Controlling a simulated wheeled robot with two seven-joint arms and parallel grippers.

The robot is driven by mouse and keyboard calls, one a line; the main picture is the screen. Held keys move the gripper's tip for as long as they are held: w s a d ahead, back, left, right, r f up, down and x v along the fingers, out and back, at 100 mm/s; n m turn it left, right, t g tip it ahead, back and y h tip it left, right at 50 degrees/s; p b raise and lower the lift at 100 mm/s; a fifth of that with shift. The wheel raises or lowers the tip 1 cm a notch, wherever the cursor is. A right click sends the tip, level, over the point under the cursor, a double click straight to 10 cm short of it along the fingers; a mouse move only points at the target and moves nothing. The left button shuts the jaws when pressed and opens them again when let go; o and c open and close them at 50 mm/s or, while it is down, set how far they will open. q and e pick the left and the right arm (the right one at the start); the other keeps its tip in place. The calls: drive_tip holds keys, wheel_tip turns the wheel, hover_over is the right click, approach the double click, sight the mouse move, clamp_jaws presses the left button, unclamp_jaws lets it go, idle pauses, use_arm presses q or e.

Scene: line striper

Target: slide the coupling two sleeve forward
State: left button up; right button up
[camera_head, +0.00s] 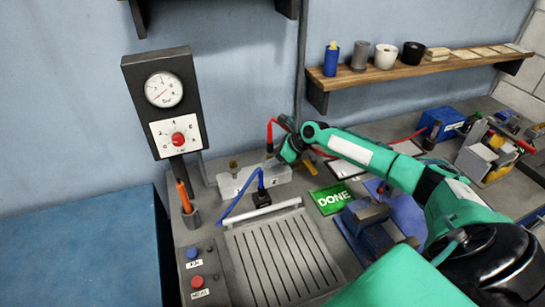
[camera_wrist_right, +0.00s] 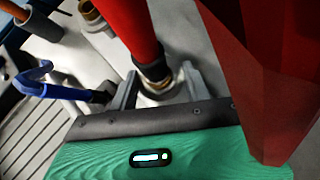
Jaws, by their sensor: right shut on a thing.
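The coupling block (camera_head: 229,186) is a pale grey manifold at the back of the bench, in front of the blue wall. A red hose (camera_head: 270,132) comes down to it beside my right gripper (camera_head: 278,160). In the right wrist view my gripper (camera_wrist_right: 158,90) has one finger on each side of the coupling two sleeve (camera_wrist_right: 163,92), a brass-coloured ring under the dark end of the red hose (camera_wrist_right: 137,35). It is shut on this sleeve. The sleeve is mostly hidden in the head view. My left gripper is not in view.
A bare brass fitting (camera_head: 234,165) stands on the block's left. A blue hose (camera_head: 240,211) runs in front of it. The green DONE sign (camera_head: 331,198), slotted grey plate (camera_head: 283,262) and blue vise (camera_head: 366,232) lie nearer. A gauge post (camera_head: 160,95) stands left.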

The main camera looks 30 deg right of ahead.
drive_tip(key=shift+r+p, duration=0.4)
drive_tip(key=shift+p, duration=0.05)
drive_tip(key=o, duration=1)
drive_tip(key=shift+p+v, duration=0.85)
drive_tip(key=shift+p, duration=0.1)
drive_tip(key=p+v, duration=0.6)
drive_tip(key=shift+s+r, duration=0.1)
drive_tip(key=shift+s, duration=0.05)
